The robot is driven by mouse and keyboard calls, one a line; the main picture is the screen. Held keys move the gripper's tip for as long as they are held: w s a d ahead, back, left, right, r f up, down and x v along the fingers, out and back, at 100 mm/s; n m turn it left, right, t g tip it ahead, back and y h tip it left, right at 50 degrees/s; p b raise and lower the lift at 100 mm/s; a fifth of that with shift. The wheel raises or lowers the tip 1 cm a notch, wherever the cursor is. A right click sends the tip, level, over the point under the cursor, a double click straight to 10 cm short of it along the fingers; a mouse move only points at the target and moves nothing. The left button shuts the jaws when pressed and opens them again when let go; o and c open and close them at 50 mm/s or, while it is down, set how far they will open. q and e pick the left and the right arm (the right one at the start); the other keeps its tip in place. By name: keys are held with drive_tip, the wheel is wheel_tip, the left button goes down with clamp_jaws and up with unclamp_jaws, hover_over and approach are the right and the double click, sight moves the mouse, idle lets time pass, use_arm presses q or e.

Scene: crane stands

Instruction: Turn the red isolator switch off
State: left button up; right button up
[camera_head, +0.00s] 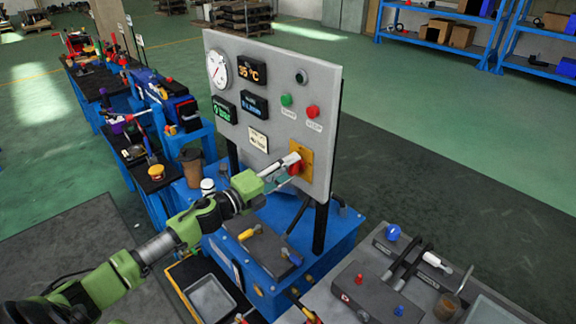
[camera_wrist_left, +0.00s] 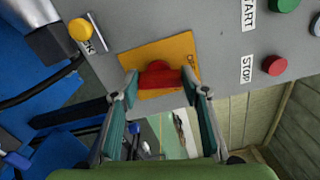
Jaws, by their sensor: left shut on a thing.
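The red isolator switch (camera_head: 295,168) sits on a yellow plate (camera_head: 307,160) at the lower right of the grey control panel (camera_head: 322,100). My left gripper (camera_head: 290,168) reaches it from the left and is shut on the switch's red handle. In the left wrist view the red handle (camera_wrist_left: 160,76) lies between the two fingertips (camera_wrist_left: 162,84), with the yellow plate (camera_wrist_left: 150,52) behind it. The plate's lettering is mostly hidden or too small to read. My right gripper is not in view.
Green (camera_head: 286,100) and red (camera_head: 312,112) push buttons sit above the switch. Several gauges and displays fill the panel's left. A blue cabinet (camera_head: 335,238) stands below, with a grey table (camera_head: 400,300) of tools at right.

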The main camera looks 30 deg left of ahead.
use_arm(q)
drive_tip(key=shift+n+p, duration=0.45)
drive_tip(key=shift+n, duration=0.85)
drive_tip(key=o, duration=1.1)
drive_tip(key=shift+a, duration=0.1)
drive_tip(key=v, duration=1.2)
drive_tip(key=shift+f, duration=0.1)
